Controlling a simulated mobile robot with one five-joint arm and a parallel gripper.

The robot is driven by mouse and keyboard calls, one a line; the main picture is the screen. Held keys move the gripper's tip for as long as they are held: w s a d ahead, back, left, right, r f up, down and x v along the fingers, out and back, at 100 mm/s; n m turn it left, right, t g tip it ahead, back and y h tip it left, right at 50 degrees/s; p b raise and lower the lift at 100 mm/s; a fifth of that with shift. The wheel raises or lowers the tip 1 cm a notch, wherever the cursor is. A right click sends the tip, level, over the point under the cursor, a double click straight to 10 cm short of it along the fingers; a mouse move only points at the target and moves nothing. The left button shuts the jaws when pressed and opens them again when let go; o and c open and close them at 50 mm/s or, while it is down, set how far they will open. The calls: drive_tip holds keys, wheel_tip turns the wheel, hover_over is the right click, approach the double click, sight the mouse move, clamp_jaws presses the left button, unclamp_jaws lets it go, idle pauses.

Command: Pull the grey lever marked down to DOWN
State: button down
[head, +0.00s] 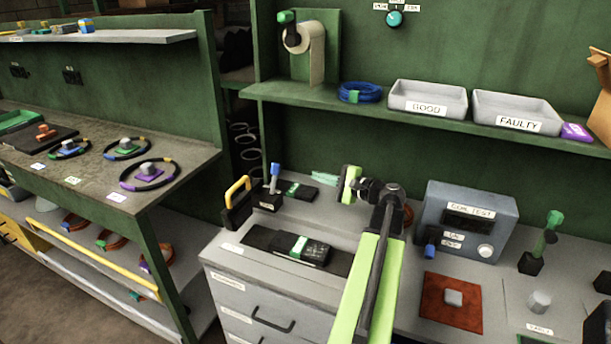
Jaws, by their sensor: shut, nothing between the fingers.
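A small upright lever (274,181) with a grey shaft and a blue tip stands on a dark base at the back left of the grey bench. The base has a small white label that is too small to read. My gripper (348,184) is to the right of this lever, apart from it. It is shut and empty, at the end of my green and black arm. My arm hides part of the bench behind it.
A black device with a yellow handle (237,193) stands left of the lever. A black and green block (300,248) lies in front. The COIL TEST box (465,221) and a green-topped lever (545,240) stand to the right. A shelf (430,120) with grey bins (428,91) hangs above.

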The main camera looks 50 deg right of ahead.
sight(274, 179)
drive_tip(key=w+a, duration=0.4)
drive_tip(key=w, duration=0.5)
drive_tip(key=shift+w+a+r+p, duration=0.15)
drive_tip(key=shift+r+p, duration=0.15)
drive_tip(key=shift+p, duration=0.15)
